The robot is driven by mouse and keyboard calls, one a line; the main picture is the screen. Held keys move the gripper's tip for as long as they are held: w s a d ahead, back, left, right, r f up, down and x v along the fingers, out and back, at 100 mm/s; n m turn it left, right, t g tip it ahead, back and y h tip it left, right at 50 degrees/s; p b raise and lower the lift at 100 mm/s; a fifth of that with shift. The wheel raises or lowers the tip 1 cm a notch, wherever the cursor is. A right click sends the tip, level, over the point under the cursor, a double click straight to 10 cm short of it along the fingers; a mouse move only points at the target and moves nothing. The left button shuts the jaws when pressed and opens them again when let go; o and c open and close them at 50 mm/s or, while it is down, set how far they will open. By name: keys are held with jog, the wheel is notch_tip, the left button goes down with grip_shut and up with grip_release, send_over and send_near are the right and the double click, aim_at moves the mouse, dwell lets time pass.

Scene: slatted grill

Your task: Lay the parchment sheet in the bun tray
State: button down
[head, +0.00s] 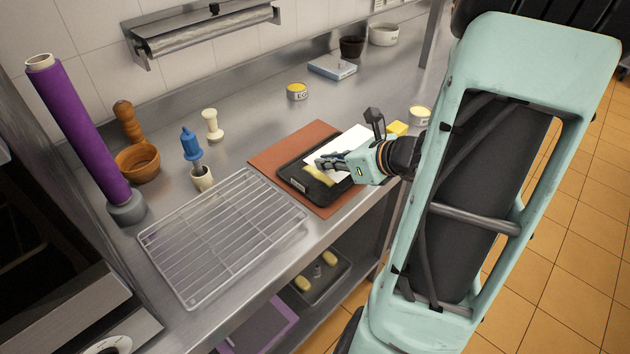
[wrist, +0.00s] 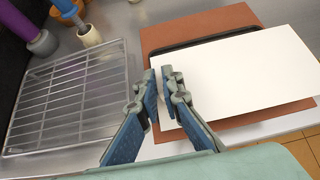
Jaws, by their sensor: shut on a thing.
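The white parchment sheet (head: 346,141) shows flat and stiff in the head view, partly behind my gripper (head: 328,162). In the wrist view the sheet (wrist: 245,85) extends right from my gripper (wrist: 160,88), which is shut on its left edge. The dark bun tray (head: 294,180) lies under and beside the gripper; its left end is uncovered and a pale yellow elongated piece (head: 318,175) shows there. In the wrist view only a dark strip of the tray (wrist: 200,40) shows past the sheet. Whether the sheet touches the tray is unclear.
The tray lies on a reddish-brown mat (head: 283,146) on the steel counter. A wire rack (head: 220,235) lies to the left. Behind stand a blue-topped bottle (head: 191,145), a cream-coloured stamp-like object (head: 212,125) and a yellow-topped tin (head: 297,91). A yellow block (head: 397,128) lies right of the sheet.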

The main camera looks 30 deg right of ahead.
aim_at(344, 176)
jog(key=w+f+b, duration=0.1)
jog(key=w+f, duration=0.1)
jog(key=w+f+b, duration=0.1)
jog(key=f+b, duration=0.1)
jog(key=w+f+b, duration=0.1)
jog(key=w+f, duration=0.1)
jog(key=shift+w+a+b, duration=0.3)
jog(key=shift+a, duration=0.05)
jog(key=f+b, duration=0.3)
jog(key=shift+w+f, duration=0.3)
jog(key=shift+f, duration=0.2)
jog(key=c, duration=2.4)
grip_release()
jog(key=shift+r, duration=0.2)
jog(key=shift+s+r, duration=0.1)
jog(key=shift+r, duration=0.1)
jog(key=p+v, duration=0.2)
jog(key=v, duration=0.9)
jog(key=shift+s+d+r, duration=0.1)
jog(key=shift+s+d, duration=0.1)
jog(key=shift+s, duration=0.1)
